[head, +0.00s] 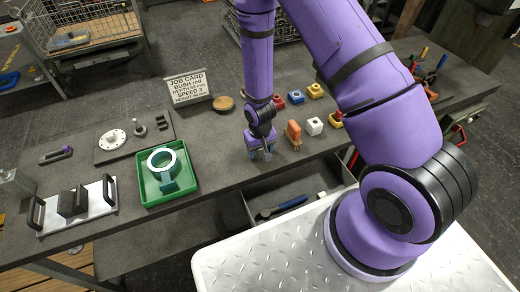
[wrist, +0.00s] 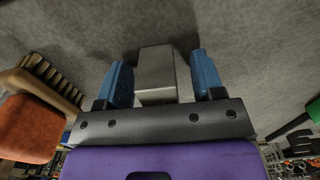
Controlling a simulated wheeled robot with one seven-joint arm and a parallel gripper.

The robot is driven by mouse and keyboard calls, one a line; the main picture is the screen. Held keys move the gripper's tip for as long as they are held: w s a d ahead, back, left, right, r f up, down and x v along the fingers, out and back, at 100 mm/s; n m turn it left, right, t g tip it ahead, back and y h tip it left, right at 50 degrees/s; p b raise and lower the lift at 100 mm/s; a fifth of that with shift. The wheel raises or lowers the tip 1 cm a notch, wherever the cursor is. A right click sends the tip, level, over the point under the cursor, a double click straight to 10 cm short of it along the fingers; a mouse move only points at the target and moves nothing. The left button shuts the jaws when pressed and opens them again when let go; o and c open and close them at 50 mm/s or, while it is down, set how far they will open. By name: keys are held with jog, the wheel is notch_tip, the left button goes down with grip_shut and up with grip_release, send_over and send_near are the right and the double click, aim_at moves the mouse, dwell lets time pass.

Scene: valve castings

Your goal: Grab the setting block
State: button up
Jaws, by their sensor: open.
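The setting block looks like the plain grey steel block (wrist: 157,72) in the wrist view, standing on the dark grey bench top. My gripper (head: 261,153) is low over the bench near its front edge in the head view. Its two blue fingers (wrist: 162,80) are open, one on each side of the block. A narrow gap shows on both sides, wider on the right. In the head view the block is mostly hidden by my gripper, and I cannot make it out clearly.
An orange-backed brush (head: 293,134) stands close to the right of my gripper. Beyond it are a white block (head: 314,126) and several coloured pieces. A green tray (head: 150,199) holding a ring casting lies to the left. An open drawer (head: 283,214) is below the front edge.

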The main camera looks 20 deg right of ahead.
grip_shut()
dwell(0.3)
